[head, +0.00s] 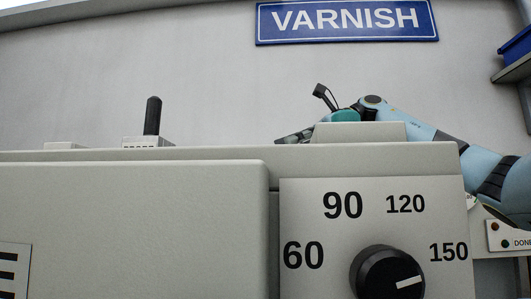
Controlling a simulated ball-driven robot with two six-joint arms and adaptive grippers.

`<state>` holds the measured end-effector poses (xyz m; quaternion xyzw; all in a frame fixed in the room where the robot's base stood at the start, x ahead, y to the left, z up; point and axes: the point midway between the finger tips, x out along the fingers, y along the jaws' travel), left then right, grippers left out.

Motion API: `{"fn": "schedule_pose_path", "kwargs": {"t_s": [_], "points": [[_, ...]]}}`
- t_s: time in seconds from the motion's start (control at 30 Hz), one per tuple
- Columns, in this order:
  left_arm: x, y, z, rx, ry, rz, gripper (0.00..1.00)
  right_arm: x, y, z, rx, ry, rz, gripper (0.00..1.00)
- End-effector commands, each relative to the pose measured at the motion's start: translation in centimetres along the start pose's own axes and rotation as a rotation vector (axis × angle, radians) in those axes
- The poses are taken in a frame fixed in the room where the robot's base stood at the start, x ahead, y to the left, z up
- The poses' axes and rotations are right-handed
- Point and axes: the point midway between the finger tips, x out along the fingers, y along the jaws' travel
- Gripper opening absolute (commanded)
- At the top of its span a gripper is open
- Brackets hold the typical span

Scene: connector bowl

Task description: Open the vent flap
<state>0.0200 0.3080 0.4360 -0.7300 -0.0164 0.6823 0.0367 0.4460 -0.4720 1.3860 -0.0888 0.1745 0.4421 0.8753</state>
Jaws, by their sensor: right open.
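A pale grey machine (130,215) fills the lower part of the head view. On its top at the left, a black lever (152,115) stands nearly upright on a small block (148,142) with dark marks. I cannot tell for sure which part is the vent flap. My right gripper (299,114) is over the machine's top, right of the lever and well apart from it. Its fingers are spread and hold nothing that I can see. A raised grey box (360,132) hides part of it. My left gripper is out of view.
The machine's front has a black dial (388,272) with numbers from 60 to 150. A blue VARNISH sign (347,20) hangs on the wall behind. A partly cut-off panel (510,238) is at the right. The space between lever and right gripper looks clear.

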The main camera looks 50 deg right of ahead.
Motion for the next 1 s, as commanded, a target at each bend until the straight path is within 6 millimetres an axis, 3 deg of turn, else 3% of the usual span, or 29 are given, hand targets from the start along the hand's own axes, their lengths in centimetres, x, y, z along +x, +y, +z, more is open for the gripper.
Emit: {"fn": "schedule_pose_path", "kwargs": {"t_s": [0.1, 0.3, 0.7, 1.0], "points": [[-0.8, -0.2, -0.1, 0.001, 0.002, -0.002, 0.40, 2.4, 0.1, 0.2, -0.001, -0.002, 0.005, 0.53], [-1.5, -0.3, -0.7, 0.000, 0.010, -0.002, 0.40, 5.2, 0.1, 0.2, -0.001, -0.002, 0.002, 0.53], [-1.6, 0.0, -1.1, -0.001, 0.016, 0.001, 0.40, 6.2, 0.0, 0.0, 0.000, -0.001, -0.001, 0.53], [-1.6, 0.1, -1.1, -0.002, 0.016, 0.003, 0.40, 6.2, 0.0, 0.1, 0.000, -0.001, -0.001, 0.14]]}}
